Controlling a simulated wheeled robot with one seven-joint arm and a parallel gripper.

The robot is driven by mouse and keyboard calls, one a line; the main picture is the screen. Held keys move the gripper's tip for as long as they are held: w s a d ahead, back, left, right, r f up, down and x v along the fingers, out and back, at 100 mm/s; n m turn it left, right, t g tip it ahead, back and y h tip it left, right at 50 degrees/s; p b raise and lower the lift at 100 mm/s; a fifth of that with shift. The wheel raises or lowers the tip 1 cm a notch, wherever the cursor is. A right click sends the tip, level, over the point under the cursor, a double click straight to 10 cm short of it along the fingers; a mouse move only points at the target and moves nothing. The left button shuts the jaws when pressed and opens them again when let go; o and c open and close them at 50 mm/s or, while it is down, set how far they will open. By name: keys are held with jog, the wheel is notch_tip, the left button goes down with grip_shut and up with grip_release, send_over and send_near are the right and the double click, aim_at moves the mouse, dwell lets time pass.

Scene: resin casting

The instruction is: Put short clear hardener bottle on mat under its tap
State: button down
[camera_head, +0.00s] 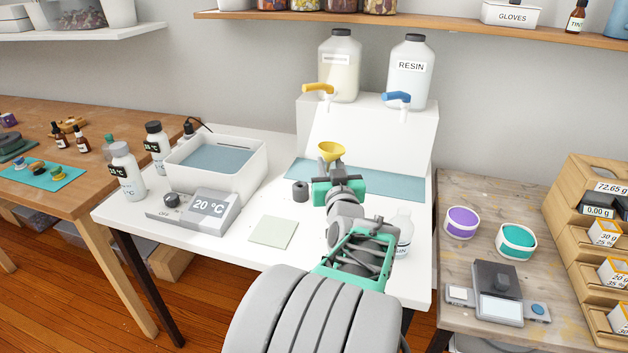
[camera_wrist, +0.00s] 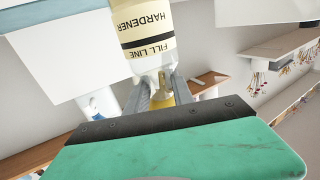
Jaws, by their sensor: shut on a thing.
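A yellow funnel (camera_head: 331,150) stands above my gripper in the head view. The bottle is hidden behind my gripper there, and its base is cut off in the wrist view. The blue-grey mat (camera_head: 405,185) lies in front of the white riser. The yellow tap (camera_head: 318,90) is on the left jug (camera_head: 339,72), above and behind my gripper.
The resin jug (camera_head: 410,78) with a blue tap (camera_head: 397,97) stands on the riser (camera_head: 365,130). A clear bottle (camera_head: 404,230) stands right of my arm.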

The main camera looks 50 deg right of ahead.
jog(key=shift+s+d+f, duration=0.1)
jog(key=shift+s+d, duration=0.4)
jog(key=shift+d, duration=0.3)
jog(key=f+x, duration=0.3)
jog(key=x, duration=1.4)
jog(key=shift+w+d+f, duration=0.2)
jog(key=shift+w, duration=0.15)
jog(key=shift+f, duration=0.15)
jog(key=c, duration=1.1)
grip_release()
